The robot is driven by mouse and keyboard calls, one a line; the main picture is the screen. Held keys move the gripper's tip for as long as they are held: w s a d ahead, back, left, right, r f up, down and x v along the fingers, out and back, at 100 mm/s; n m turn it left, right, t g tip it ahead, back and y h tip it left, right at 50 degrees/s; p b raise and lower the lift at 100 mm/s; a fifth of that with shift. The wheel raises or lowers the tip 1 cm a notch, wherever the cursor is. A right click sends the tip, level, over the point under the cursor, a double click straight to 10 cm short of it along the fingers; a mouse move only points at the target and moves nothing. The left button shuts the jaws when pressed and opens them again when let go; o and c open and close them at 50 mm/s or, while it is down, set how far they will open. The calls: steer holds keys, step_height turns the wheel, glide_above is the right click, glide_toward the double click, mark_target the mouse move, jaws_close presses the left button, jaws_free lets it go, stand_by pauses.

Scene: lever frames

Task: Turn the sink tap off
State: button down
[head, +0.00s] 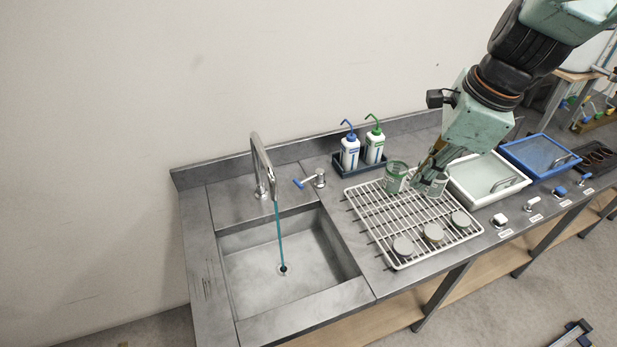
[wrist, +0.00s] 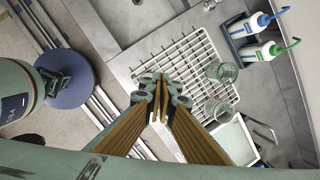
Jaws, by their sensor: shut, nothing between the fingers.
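The sink tap (head: 262,165) is a tall grey spout behind the left part of the bench. A blue-green stream of water (head: 279,235) runs from it into the sink basin (head: 255,265). My gripper (head: 420,180) is shut and empty, well to the right of the tap, above the white wire rack. In the wrist view its fingertips (wrist: 160,90) meet over the rack; the tap lever does not show clearly there.
White (head: 470,200) and blue (head: 516,167) trays lie to the right. Several small levers line the front edge.

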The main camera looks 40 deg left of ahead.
mark_target(310, 178)
steer(key=a+f+m+p, duration=0.2)
steer(key=a+f, duration=0.3)
steer(key=a, duration=0.8)
steer(key=a+f+m+p, duration=0.2)
steer(key=a+f+m, duration=0.3)
steer(key=a, duration=0.7)
steer(key=shift+a+f+t, duration=0.25)
steer(key=shift+a+t, duration=0.05)
steer(key=shift+a, duration=0.05)
steer(key=shift+f, duration=0.1)
steer(key=x, duration=0.3)
steer(key=a+b+x, duration=0.1)
steer(key=x, duration=0.6)
steer(key=shift+w+a+b, duration=0.25)
steer(key=shift+a+b, duration=0.05)
steer(key=shift+a, duration=0.2)
steer(key=shift+w+a+f, duration=0.1)
steer(key=shift+w+a, duration=0.05)
steer(key=shift+a, duration=0.35)
steer(key=shift+w+a+f, duration=0.1)
steer(key=shift+w+a, duration=0.05)
steer(key=shift+a, duration=0.35)
